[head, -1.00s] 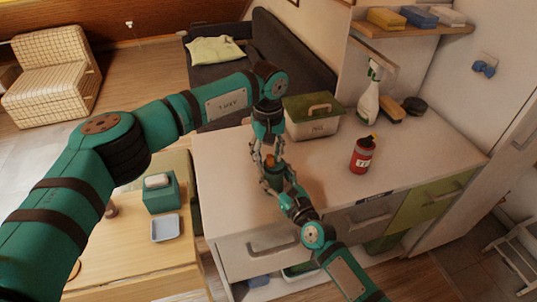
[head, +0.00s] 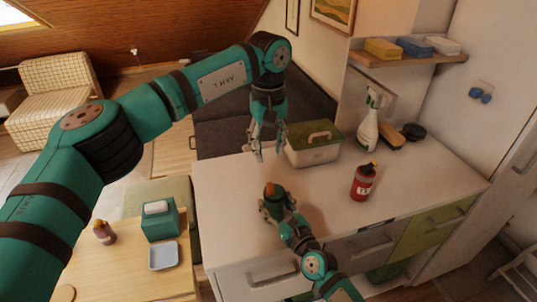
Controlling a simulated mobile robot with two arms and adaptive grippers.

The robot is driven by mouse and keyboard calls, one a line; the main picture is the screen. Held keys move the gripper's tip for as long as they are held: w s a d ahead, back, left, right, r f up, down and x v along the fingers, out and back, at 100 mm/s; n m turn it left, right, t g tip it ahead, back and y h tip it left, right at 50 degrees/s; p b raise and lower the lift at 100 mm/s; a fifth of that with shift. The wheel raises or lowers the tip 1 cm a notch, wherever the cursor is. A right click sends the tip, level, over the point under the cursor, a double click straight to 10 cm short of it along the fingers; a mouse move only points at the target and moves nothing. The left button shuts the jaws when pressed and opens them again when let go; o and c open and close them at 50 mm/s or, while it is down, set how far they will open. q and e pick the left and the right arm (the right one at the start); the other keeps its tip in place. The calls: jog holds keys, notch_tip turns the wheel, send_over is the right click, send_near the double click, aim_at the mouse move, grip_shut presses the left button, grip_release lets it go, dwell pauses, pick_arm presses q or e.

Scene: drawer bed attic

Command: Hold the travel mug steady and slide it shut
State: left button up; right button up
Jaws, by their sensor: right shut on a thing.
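The travel mug (head: 269,189) shows a small orange-brown top above my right gripper (head: 276,205). My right gripper is shut around its body near the front left of the white counter, and the fingers hide most of the mug. I cannot tell whether its lid is slid shut. My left gripper (head: 268,150) hangs above and behind the mug, pointing down. Its fingers are apart with nothing between them, and it is clear of the mug.
A green-lidded box (head: 314,150) stands just right of my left gripper. A red bottle (head: 363,183), a spray bottle (head: 369,128) and a brush (head: 391,136) are further right. A low wooden table at left holds a tissue box (head: 160,222) and a tray (head: 163,256).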

jog(key=o, duration=1.3)
jog(key=shift+o, duration=0.2)
jog(key=shift+s, duration=0.1)
